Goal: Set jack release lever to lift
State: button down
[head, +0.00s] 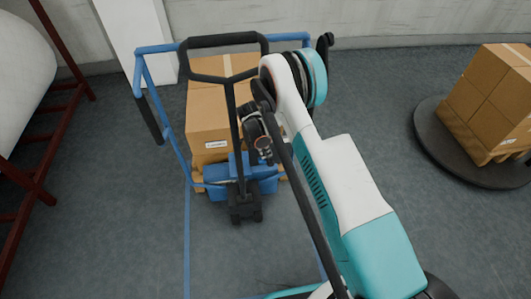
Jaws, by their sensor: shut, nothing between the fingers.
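The jack has a black loop handle (222,41) on a dark shaft, which runs down to a blue jack body (240,178) with small dark wheels at floor level. The release lever is too small or too hidden to make out, so its setting cannot be told. My gripper (250,112) shows only as a small dark shape just right of the shaft, below the handle loop, partly covered by my white and teal arm. It is shut and holds nothing. Whether it touches the shaft cannot be told.
A blue tubular frame (142,70) stands around stacked cartons (208,112) behind the jack. More cartons (488,95) stand on a dark round platform (432,150) at right. A white roll on a dark red rack (32,186) is at left. The floor at lower left is clear.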

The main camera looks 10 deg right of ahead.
jog(key=d+v, duration=0.2)
jog(key=v, duration=0.7)
jog(key=shift+r, duration=0.65)
jog(key=shift+d+r, duration=0.1)
jog(key=shift+d, duration=0.05)
